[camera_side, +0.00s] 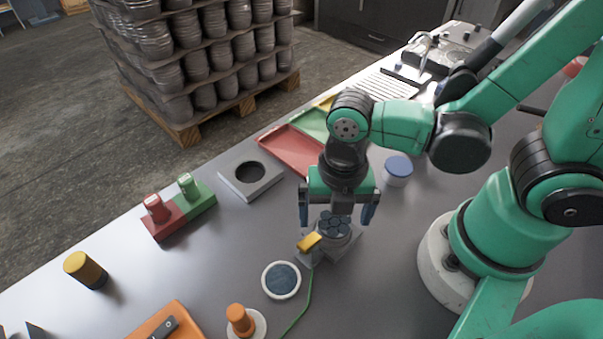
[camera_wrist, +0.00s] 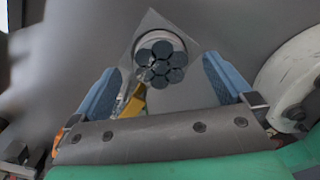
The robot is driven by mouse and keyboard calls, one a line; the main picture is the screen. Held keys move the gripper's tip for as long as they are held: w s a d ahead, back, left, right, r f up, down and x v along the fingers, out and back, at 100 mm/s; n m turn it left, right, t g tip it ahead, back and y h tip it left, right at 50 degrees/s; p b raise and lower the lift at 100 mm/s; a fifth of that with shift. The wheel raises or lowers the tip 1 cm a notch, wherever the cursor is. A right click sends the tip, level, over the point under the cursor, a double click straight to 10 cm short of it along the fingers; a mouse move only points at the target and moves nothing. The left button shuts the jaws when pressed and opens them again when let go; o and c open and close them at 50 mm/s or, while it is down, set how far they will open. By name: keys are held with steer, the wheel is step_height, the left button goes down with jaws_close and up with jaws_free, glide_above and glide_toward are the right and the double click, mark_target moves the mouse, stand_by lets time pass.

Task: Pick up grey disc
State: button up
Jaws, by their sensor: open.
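The exact height above the discs is hard to tell.
A yellow piece (camera_side: 309,242) sticks out beside the pan. A white-rimmed round dish (camera_side: 297,281) and an orange knob (camera_side: 240,320) lie in front. A grey block with a round hole (camera_side: 274,186) and a red tray (camera_side: 287,146) stand behind. A blue-lidded jar (camera_side: 398,168) is at right.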

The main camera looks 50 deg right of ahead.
steer(key=shift+f, duration=0.6)
steer(key=shift+c, duration=0.2)
steer(key=c, duration=1.3)
steer(key=shift+r, duration=0.25)
